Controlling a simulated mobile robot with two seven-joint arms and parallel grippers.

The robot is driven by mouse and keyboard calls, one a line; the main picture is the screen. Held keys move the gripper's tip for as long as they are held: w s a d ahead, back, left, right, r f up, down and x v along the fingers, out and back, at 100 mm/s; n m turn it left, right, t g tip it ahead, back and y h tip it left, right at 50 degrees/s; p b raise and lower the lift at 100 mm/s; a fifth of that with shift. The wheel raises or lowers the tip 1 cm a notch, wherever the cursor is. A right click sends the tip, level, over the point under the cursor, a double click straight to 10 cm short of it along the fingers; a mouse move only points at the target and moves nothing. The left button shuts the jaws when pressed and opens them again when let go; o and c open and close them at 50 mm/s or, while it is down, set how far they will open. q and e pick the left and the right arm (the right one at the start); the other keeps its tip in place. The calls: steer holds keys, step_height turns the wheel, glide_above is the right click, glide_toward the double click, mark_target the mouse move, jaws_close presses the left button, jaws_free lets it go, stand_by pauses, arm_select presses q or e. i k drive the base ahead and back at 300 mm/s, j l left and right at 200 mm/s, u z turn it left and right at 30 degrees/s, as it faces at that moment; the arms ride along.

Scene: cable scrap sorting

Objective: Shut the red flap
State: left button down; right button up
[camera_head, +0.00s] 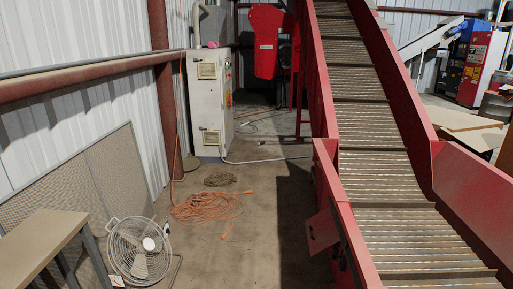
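A red flap (322,229) is on the near left side of the red conveyor (350,232). It sticks out from the conveyor's side wall at an angle, over the floor, so it looks open. I cannot make out its hinge or what lies behind it. Neither of my grippers is in view, and nothing is seen touching the flap.
An orange cable (208,207) lies coiled on the floor left of the conveyor. A round fan (140,250) and a tan table (40,246) stand at the front left. A white cabinet (209,105) stands farther back. The floor (262,235) beside the flap is clear.

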mark_target(322, 231)
steer(key=i+j+z, duration=0.1)
steer(key=i+z, duration=0.3)
steer(key=i, duration=0.15)
steer(key=i+j+z, duration=0.35)
steer(key=i, duration=0.15)
steer(key=i+j+z, duration=0.2)
steer(key=z, duration=0.15)
steer(key=i+j+z, duration=0.55)
steer(key=z, duration=0.15)
steer(key=i+j+z, duration=0.15)
steer(key=j+z, duration=0.2)
steer(key=j, duration=0.15)
steer(key=i+j+z, duration=0.1)
steer(key=j+z, duration=0.6)
steer(key=j, duration=0.2)
